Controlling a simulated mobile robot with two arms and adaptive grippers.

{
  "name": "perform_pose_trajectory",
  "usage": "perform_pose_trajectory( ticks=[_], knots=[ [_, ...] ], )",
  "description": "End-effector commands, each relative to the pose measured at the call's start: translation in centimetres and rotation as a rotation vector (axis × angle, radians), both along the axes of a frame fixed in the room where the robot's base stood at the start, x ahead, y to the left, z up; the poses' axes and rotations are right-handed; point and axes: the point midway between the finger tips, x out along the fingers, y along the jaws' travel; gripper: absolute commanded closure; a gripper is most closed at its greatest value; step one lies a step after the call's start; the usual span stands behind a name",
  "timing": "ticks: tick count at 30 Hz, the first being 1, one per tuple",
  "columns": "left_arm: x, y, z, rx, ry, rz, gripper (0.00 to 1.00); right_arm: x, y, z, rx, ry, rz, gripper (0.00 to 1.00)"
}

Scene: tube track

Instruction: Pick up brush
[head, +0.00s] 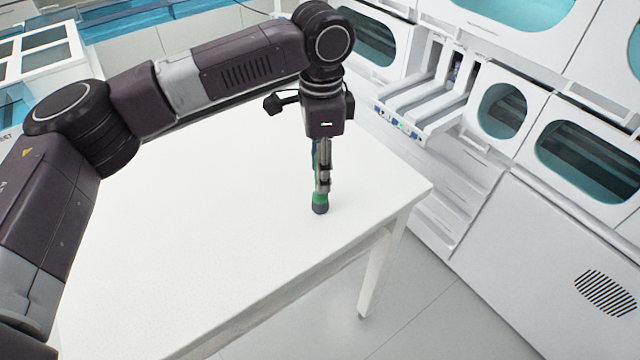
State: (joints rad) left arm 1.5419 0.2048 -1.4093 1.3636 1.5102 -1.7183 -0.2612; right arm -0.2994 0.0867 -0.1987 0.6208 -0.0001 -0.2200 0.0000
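The brush (320,204) appears as a narrow green object with a dark blue-grey end, near the right corner of the white table (190,230). My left gripper (323,184) points straight down over it, with its fingers in front of the brush and overlapping it. The fingers show edge-on, so I cannot tell whether they are closed on the brush or around it. Most of the brush is hidden behind the fingers. I cannot tell whether it touches the table. My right gripper is out of view.
The rest of the visible tabletop is bare. White cabinets (545,225) with teal windows stand to the right, with a slotted rack unit (425,100) at the back. Open floor (415,300) lies between table and cabinets.

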Motion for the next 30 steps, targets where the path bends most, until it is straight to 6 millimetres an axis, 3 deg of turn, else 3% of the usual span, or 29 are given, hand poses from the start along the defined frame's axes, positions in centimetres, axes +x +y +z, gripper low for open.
perform_pose_trajectory(
  ticks=[6, 13, 23, 30],
  knots=[
    [-0.1, 0.0, -2.2, 0.000, 0.001, 0.000, 0.64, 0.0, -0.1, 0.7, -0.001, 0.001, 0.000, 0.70],
    [0.0, 0.0, -2.4, -0.001, 0.000, 0.000, 0.64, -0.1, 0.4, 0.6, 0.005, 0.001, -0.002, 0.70],
    [0.0, 0.0, -2.3, -0.001, 0.000, 0.000, 1.00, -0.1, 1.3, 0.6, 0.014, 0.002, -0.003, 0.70],
    [0.0, 0.0, -2.3, -0.001, 0.000, 0.000, 1.00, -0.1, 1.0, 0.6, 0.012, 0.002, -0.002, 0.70]
  ],
)
